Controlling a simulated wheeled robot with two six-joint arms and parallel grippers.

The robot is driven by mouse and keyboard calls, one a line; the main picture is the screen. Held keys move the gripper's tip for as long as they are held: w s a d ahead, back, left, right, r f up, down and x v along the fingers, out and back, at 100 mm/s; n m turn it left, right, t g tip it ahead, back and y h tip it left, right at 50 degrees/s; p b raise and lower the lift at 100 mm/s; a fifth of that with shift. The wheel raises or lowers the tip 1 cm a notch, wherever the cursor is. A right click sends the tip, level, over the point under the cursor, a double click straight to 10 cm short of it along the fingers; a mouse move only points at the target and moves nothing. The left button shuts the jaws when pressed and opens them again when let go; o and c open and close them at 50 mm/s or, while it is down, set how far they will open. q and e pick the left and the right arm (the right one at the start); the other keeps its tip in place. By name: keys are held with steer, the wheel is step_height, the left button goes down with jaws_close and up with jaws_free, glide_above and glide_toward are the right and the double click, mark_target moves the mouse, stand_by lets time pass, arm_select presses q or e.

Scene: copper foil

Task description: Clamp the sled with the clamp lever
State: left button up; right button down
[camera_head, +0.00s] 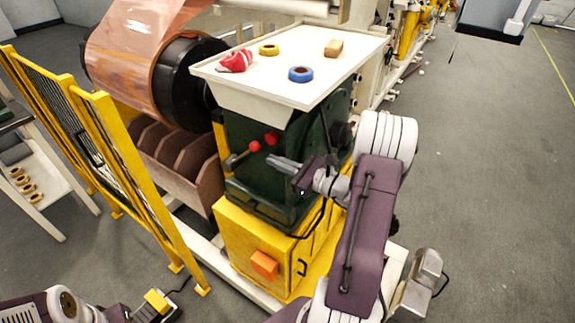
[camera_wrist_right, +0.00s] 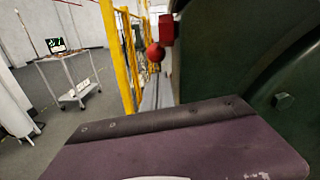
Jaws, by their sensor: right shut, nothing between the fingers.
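Two red-ball levers are on the front of the dark green machine body (camera_head: 245,180): a left red knob (camera_head: 255,146) on a metal rod and a right red knob (camera_head: 271,138). I cannot tell which is the clamp lever, and I cannot make out the sled. My right gripper (camera_head: 283,164) is shut and empty, just below and right of the knobs, apart from them. In the right wrist view a red knob (camera_wrist_right: 154,52) shows beyond my purple gripper body, beside a red block (camera_wrist_right: 166,30).
A white tray table (camera_head: 275,90) on top holds a red cloth (camera_head: 236,61), yellow tape (camera_head: 269,49), blue tape (camera_head: 301,74) and a tan block (camera_head: 334,47). A copper foil roll (camera_head: 130,65) is behind left. A yellow fence (camera_head: 120,170) stands left. Floor at right is clear.

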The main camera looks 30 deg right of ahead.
arm_select(q)
steer(key=shift+r, duration=0.2)
arm_select(e)
steer(key=shift+x, duration=1.75)
arm_select(q)
steer(key=shift+r, duration=0.1)
arm_select(e)
steer(key=shift+r, duration=0.15)
arm_select(q)
steer(key=shift+r+p, duration=0.4)
steer(key=shift+p, duration=0.3)
arm_select(e)
steer(key=shift+w+a+r, duration=0.25)
steer(key=shift+w+r, duration=0.45)
steer(key=shift+r, duration=0.15)
